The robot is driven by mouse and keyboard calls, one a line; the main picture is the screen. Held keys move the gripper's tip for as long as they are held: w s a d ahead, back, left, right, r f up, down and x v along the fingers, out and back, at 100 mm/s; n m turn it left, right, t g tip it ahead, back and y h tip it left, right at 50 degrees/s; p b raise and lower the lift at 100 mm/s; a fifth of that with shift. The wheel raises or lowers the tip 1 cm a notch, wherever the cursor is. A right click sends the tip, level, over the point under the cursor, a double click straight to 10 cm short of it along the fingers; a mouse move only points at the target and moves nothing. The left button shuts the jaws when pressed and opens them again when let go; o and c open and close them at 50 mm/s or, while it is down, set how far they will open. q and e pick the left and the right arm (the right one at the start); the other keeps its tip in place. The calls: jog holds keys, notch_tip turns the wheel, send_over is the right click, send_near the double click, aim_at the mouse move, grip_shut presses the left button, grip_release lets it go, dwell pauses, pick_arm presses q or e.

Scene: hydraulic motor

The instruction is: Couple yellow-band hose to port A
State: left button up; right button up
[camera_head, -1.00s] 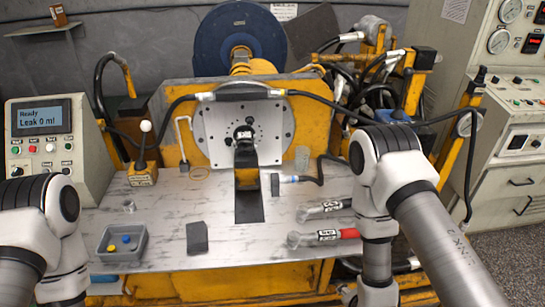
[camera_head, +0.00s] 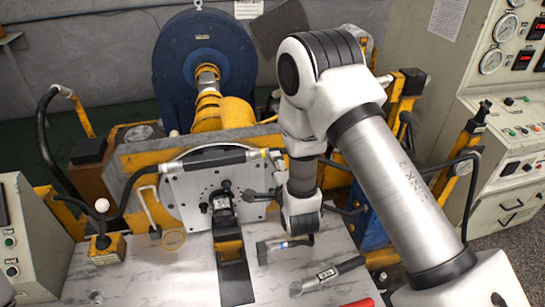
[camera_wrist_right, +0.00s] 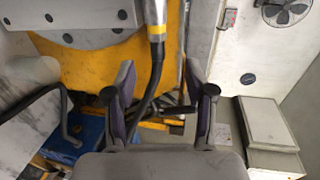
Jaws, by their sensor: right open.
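The yellow-band hose (camera_head: 263,153) runs across the top of the grey mounting plate (camera_head: 180,205) in the head view. In the right wrist view its silver end with the yellow band (camera_wrist_right: 157,29) stands upright, and the black hose hangs below it between my fingers. My right gripper (camera_wrist_right: 162,95) is open, with one finger on each side of the hose and the band beyond the fingertips. I cannot make out port A. My left gripper is out of view.
A blue-marked hose end (camera_head: 284,245) and a silver fitting (camera_head: 327,275) lie on the bench, with a red-banded one (camera_head: 360,303) at the front edge. A yellow lever box (camera_head: 106,248) stands left. My right arm covers the right of the bench.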

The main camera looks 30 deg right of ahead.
aim_at(269, 150)
jog(key=b+x, duration=0.1)
jog(key=x, duration=0.3)
jog(key=b+x, duration=0.1)
jog(key=x, duration=0.4)
jog(key=shift+w+f, duration=0.2)
jog(key=shift+f, duration=0.1)
jog(key=shift+s+r, duration=0.15)
jog(key=shift+b, duration=0.35)
grip_shut()
